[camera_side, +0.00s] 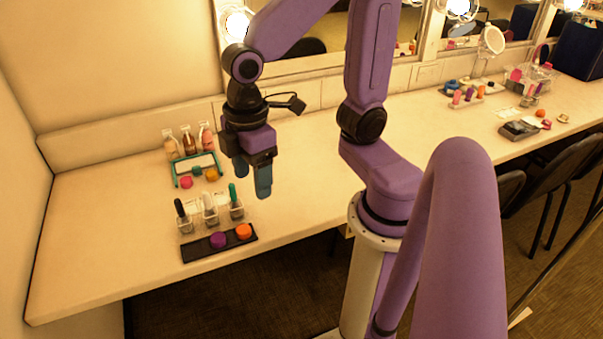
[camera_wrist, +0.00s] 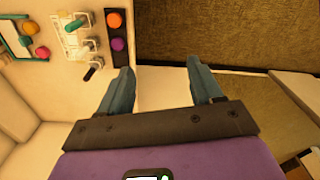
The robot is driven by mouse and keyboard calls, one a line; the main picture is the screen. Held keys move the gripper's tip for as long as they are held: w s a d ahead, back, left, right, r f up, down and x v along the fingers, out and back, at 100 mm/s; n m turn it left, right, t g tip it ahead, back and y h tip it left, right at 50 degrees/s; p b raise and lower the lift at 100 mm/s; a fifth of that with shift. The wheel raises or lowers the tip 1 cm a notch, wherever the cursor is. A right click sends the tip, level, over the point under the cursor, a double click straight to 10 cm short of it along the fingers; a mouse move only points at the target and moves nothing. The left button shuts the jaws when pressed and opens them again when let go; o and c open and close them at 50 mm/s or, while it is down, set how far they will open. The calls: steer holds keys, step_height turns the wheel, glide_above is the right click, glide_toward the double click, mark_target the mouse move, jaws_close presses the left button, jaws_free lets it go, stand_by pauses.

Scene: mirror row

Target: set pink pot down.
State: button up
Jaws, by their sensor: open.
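The pink pot (camera_side: 187,182) stands at the front left edge of the teal-framed mirror (camera_side: 176,169) on the white counter. It also shows at the left of the wrist view (camera_wrist: 42,53). Whether it rests on the frame or just in front of it is hard to tell. My gripper (camera_side: 253,185) is open and empty above the counter, to the right of the pink pot and apart from it. In the wrist view both blue fingers (camera_wrist: 159,66) are spread with nothing between them. A dark strip (camera_side: 195,253) near the counter's front edge holds a purple pot (camera_side: 218,240) and an orange pot (camera_side: 244,231).
Clear holders with a black brush (camera_side: 181,209), a white item (camera_side: 209,206) and a green item (camera_side: 233,194) stand behind the strip. Bottles (camera_side: 188,140) stand at the back. The counter's left side is clear.

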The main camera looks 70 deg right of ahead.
steer(key=s+d, duration=0.3)
steer(key=s, duration=0.5)
steer(key=shift+d+f+n, duration=0.25)
steer(key=shift+f+n, duration=0.05)
steer(key=shift+f, duration=0.05)
